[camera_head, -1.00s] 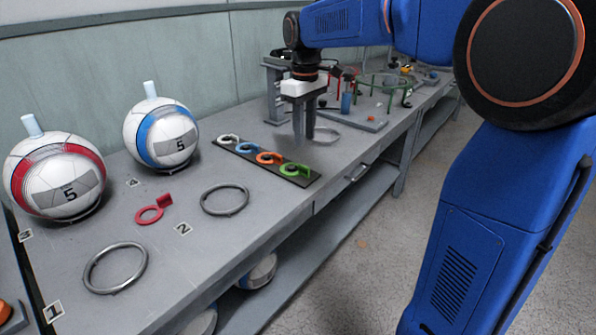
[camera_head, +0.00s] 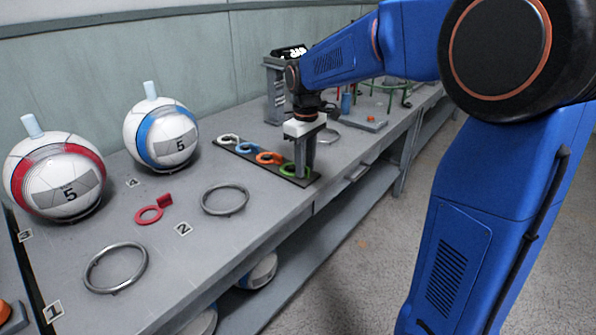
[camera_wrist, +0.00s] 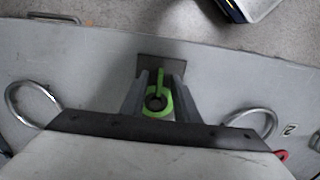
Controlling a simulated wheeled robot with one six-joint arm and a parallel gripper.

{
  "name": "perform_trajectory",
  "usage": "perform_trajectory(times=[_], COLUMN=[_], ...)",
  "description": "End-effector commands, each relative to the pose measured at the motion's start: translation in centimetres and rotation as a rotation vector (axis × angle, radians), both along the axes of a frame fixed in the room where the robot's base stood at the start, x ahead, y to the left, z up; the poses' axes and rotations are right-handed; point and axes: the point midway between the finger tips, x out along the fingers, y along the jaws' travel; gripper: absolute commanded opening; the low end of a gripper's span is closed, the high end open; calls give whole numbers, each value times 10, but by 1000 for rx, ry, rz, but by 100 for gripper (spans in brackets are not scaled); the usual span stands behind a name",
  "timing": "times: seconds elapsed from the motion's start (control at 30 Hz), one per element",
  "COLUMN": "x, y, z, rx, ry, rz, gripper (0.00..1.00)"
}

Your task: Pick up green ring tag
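The green ring tag (camera_head: 287,169) lies at the near right end of a dark strip (camera_head: 250,152) on the bench. My gripper (camera_head: 303,172) points down over that end, its fingers low at the tag and hiding part of it in the head view. In the wrist view, the green ring tag (camera_wrist: 158,113) shows between the two fingers of my gripper (camera_wrist: 159,80), one on each side. The fingers are apart, and I see no clear grip on the tag.
White (camera_head: 228,139), blue (camera_head: 244,147) and orange (camera_head: 268,158) ring tags lie on the same strip. A red tag (camera_head: 150,214), metal rings (camera_head: 225,199) and two balls (camera_head: 163,137) are to the left. A small stand (camera_head: 277,90) rises behind my gripper.

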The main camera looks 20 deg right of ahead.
Motion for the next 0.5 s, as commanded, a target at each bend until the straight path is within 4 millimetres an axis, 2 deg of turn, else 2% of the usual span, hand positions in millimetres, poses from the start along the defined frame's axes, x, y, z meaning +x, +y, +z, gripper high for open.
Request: perform_trajectory(times=[0.17, 0.3, 0.5], x=[0, 0, 0], y=[0, 0, 0], z=[0, 0, 1], rx=[1, 1, 1], ry=[-1, -1, -1], rz=[0, 0, 0], gripper=[28, 0, 0])
